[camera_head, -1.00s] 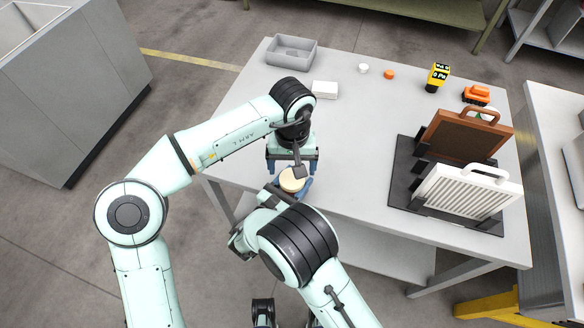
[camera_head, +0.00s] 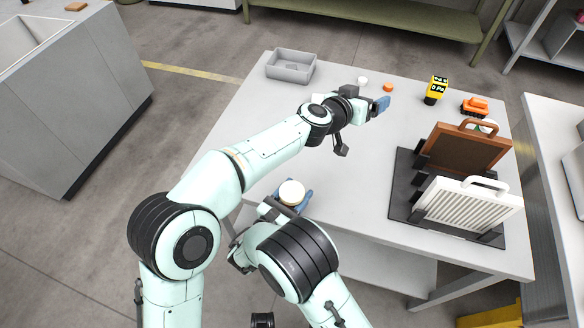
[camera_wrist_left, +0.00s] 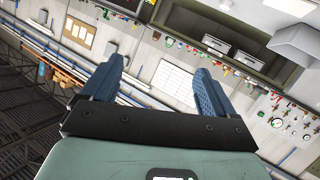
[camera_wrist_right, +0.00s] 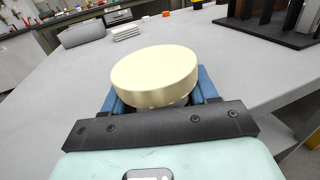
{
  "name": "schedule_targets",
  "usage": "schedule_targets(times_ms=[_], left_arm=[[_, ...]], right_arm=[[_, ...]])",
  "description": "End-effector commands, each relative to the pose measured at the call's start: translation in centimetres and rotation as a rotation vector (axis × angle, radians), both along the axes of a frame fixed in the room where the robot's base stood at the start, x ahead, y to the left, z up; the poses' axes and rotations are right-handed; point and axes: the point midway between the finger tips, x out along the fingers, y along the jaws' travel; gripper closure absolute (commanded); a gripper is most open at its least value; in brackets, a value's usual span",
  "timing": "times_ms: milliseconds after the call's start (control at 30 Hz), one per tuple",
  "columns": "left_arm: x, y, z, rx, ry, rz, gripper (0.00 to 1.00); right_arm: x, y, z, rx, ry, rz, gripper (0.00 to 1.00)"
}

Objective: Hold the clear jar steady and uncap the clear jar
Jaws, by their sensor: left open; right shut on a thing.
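The clear jar with its wide cream lid (camera_head: 291,192) is upright at the table's front-left edge. In the right wrist view the lid (camera_wrist_right: 155,76) covers most of the jar, and only a little of the jar's body shows below it. My right gripper (camera_head: 291,203) is shut on the jar below the lid, its blue fingers on either side. My left gripper (camera_head: 381,105) is open and empty over the back of the table, away from the jar. In the left wrist view its blue fingers (camera_wrist_left: 158,88) are wide apart with nothing between them.
A grey tray (camera_head: 291,66), a small white cap (camera_head: 363,80), an orange cap (camera_head: 388,87), a yellow device (camera_head: 436,88) and an orange toy (camera_head: 475,106) stand along the back. A black rack (camera_head: 402,190) holds brown and white panels at right. The table's middle is clear.

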Motion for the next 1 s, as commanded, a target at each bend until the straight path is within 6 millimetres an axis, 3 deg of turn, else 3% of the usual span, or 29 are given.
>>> schedule_targets(times_ms=[133,267,367,500,700,833,1000], left_arm=[[-3.8,-1.6,-1.5,0.123,0.059,-0.226,0.12],[-7.1,-0.4,-4.2,0.292,0.186,-0.361,0.12],[-9.4,2.2,-6.2,0.45,0.32,-0.408,0.12],[-12.0,7.8,-8.0,0.682,0.528,-0.381,0.12],[-14.2,14.3,-7.9,0.894,0.736,-0.258,0.12],[-14.9,16.4,-7.6,0.955,0.8,-0.202,0.12],[-15.2,17.1,-8.4,0.978,0.826,-0.183,0.12]], right_arm=[[0.0,0.0,0.0,0.0,0.0,0.0,1.0],[0.0,0.0,0.0,0.0,0.0,0.0,1.0],[0.0,0.0,0.0,0.0,0.0,0.0,1.0],[0.0,0.0,0.0,0.0,0.0,0.0,1.0],[0.0,0.0,0.0,0.0,0.0,0.0,1.0],[0.0,0.0,0.0,0.0,0.0,0.0,1.0],[0.0,0.0,0.0,0.0,0.0,0.0,1.0]])
